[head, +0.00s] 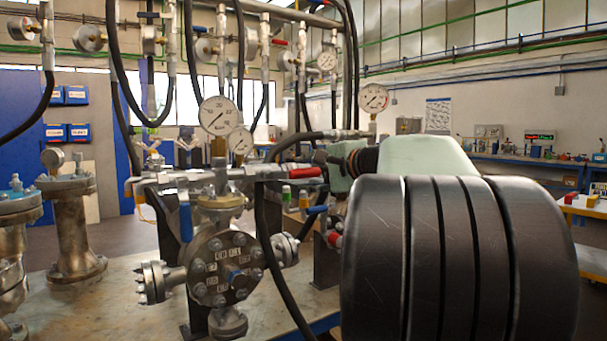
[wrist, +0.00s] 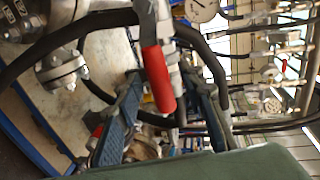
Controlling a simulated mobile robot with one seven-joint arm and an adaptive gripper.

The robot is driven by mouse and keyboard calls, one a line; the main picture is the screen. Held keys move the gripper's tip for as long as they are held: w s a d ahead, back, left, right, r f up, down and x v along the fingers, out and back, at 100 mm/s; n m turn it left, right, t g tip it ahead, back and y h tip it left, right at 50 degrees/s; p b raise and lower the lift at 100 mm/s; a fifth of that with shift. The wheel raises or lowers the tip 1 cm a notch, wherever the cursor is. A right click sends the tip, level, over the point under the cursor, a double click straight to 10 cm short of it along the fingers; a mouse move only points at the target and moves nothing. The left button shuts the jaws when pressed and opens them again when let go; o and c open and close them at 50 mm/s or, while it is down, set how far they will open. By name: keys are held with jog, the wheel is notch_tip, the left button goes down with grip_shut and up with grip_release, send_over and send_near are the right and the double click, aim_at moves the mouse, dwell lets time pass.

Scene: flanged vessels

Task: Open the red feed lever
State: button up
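The red feed lever (head: 308,172) sticks out to the right from the grey pipework above the round flanged vessel (head: 228,268) in the head view. In the wrist view the red lever (wrist: 158,78) lies across the picture's middle, its free end toward my gripper. My gripper (wrist: 161,76) is open, its two blue-padded fingers spread on either side of the lever's image. I cannot tell how deep the lever lies between them, and no contact is clear. In the head view my gripper is small and partly hidden by my arm.
Black hoses (head: 275,250) hang close beside the lever. A blue lever (head: 186,222) is at left of the vessel, another blue lever (head: 317,210) below the red one. Pressure gauges (head: 218,115) stand above. Flanged columns (head: 75,225) stand at left.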

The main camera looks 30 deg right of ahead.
jog(key=s+r, duration=0.2)
jog(key=s, duration=0.8)
jog(key=shift+d, duration=0.15)
